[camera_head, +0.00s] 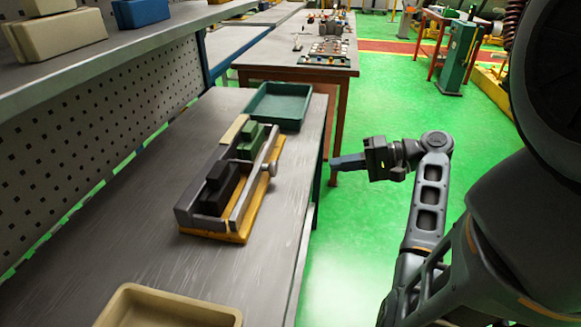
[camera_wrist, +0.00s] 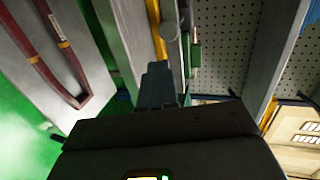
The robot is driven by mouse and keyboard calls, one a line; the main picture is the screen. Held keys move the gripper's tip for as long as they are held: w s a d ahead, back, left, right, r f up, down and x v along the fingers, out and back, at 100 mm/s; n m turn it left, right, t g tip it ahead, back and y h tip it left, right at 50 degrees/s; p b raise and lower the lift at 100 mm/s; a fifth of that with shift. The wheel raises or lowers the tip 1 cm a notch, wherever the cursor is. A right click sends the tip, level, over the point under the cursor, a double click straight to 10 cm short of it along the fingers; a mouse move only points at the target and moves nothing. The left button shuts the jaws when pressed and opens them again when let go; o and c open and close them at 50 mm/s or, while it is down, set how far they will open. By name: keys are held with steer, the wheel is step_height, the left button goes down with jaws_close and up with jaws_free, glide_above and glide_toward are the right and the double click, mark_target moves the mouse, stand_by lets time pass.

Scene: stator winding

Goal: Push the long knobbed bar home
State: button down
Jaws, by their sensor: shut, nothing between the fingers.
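The long grey bar (camera_head: 249,192) lies along the right side of a fixture with a yellow base (camera_head: 215,235) on the workbench. Its round knob (camera_head: 269,169) sticks out to the right, toward the floor side. A black block (camera_head: 220,187) and a green block (camera_head: 250,143) sit in the fixture. My gripper (camera_head: 340,162) is shut and empty, right of the knob and beyond the bench edge, with a clear gap between them. In the wrist view my shut fingers (camera_wrist: 158,82) point toward the grey knob (camera_wrist: 170,30); the yellow base edge (camera_wrist: 156,15) shows beside it.
A green tray (camera_head: 278,105) stands behind the fixture and a beige tray (camera_head: 165,305) in front. A shelf (camera_head: 100,60) with boxes overhangs the left. A wooden table (camera_head: 300,65) stands farther back. The floor right of the bench is open.

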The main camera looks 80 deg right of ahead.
steer(key=p, duration=0.2)
glide_toward(266, 168)
steer(key=w+f, duration=0.2)
steer(key=shift+w+d+f, duration=0.25)
steer(key=shift+w+f, duration=0.1)
steer(key=shift+w, duration=0.6)
steer(key=shift+w+a, duration=0.2)
steer(key=shift+w, duration=1)
